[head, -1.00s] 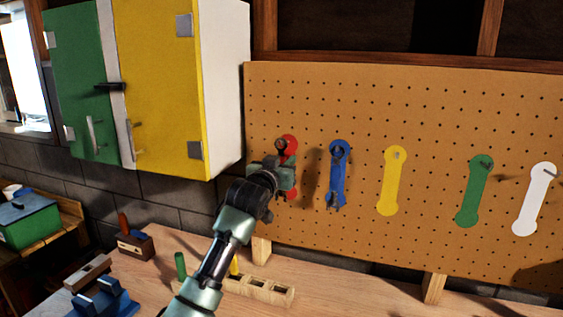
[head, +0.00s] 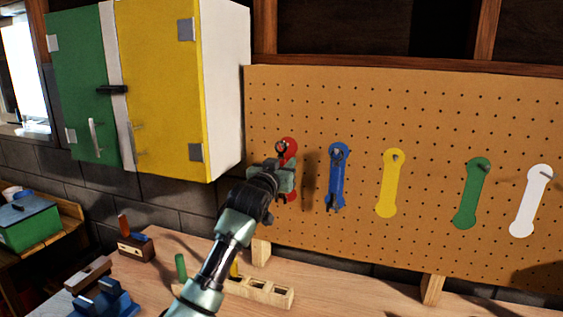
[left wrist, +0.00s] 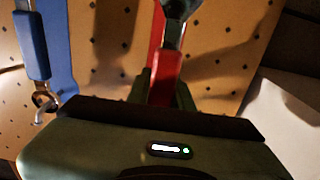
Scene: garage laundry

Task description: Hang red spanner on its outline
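My left gripper (head: 286,180) is in front of the pegboard's left part, at the red outline (head: 292,146). It is shut on the red spanner, whose dark ring end (head: 281,146) shows above the gripper, overlapping the outline's top. In the left wrist view the spanner's red handle (left wrist: 165,77) is between the fingers, with its metal shaft running up the picture and red outline behind it. I cannot tell whether the ring is around the peg. A blue spanner (head: 337,178) hangs on the blue outline to the right. My right gripper is not in view.
The pegboard (head: 430,120) has empty yellow (head: 389,185), green (head: 472,195) and white (head: 530,203) outlines with pegs. A cabinet (head: 155,90) stands close to its left. The workbench (head: 350,300) below carries a wooden block with holes (head: 264,292) and a small toolbox (head: 135,245).

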